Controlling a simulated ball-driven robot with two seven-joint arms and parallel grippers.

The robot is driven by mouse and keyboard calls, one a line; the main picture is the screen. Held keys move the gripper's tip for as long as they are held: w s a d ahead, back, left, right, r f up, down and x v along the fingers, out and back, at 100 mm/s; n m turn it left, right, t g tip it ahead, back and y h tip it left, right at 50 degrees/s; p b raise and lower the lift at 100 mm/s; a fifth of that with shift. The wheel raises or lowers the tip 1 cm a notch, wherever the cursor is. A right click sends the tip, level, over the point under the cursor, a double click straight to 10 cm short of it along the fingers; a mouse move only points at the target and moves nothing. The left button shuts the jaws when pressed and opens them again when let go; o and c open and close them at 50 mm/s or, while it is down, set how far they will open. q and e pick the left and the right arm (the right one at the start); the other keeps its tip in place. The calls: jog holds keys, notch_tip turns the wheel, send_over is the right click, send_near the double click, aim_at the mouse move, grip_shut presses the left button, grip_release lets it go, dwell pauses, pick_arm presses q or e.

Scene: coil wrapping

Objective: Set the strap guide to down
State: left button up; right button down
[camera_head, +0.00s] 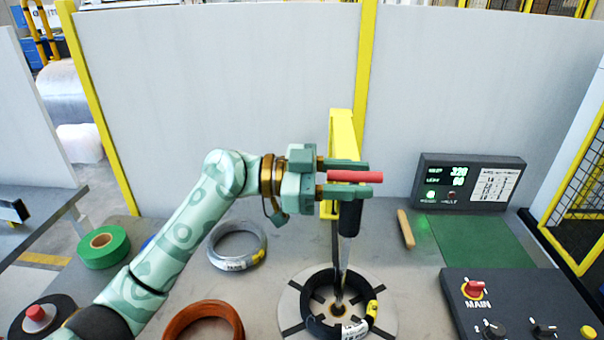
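A yellow upright post (341,125) stands behind the round coil plate (292,313). A red bar-shaped handle (355,177) lies level in front of the post. A dark cylinder with a pale lower end (349,222) hangs below the handle, pointing down at the middle of the coil. I cannot tell for certain which of these parts is the strap guide. My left gripper (348,178) reaches in from the left. Its fingers lie above and below the red handle, which fills the gap between them. A black coil (315,317) lies on the plate. My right gripper is out of view.
A grey wire coil (237,246), an orange coil (205,318) and a green roll (103,246) lie at left. At right are a display box (470,182), a green mat (480,240), a wooden stick (405,229) and a control panel (520,305). Partition walls close off the back.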

pick_arm(q)
jog(key=a+b, duration=0.2)
jog(key=a, duration=1.4)
jog(key=shift+a, duration=0.15)
